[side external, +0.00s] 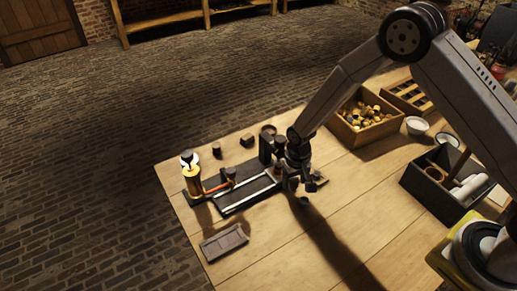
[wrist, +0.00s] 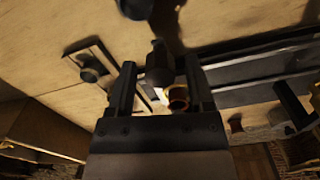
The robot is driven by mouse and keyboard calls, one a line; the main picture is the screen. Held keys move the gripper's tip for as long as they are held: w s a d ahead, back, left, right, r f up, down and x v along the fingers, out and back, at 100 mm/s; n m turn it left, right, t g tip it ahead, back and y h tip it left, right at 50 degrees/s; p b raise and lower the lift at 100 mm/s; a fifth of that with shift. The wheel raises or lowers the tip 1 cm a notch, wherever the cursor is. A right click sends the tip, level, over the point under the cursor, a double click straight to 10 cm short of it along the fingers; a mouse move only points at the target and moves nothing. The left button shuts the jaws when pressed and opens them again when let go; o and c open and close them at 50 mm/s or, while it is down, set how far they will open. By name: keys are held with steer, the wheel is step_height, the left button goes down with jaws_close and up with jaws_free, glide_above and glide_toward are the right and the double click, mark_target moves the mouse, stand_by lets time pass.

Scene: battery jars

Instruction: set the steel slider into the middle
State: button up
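The dark apparatus (side external: 247,193) lies on the wooden table in the side view, with pale steel strips and an orange-red bar along its length. A small dark knob (side external: 230,173) stands on it near the left. My gripper (side external: 302,182) is low at the apparatus's right end. In the wrist view my gripper (wrist: 160,75) is open, its two dark fingers apart, with a dark round-topped knob (wrist: 158,62) between them and gaps on both sides. A copper-coloured ring (wrist: 178,97) shows beside the right finger. I cannot tell for sure which piece is the steel slider.
A brass cylinder (side external: 192,180) stands at the apparatus's left end. A dark shallow tray (side external: 223,242) lies in front. A crate of yellowish pieces (side external: 345,133), white bowls (side external: 417,125) and a black box (side external: 420,183) stand to the right.

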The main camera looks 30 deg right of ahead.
jaws_close()
stand_by(1.2)
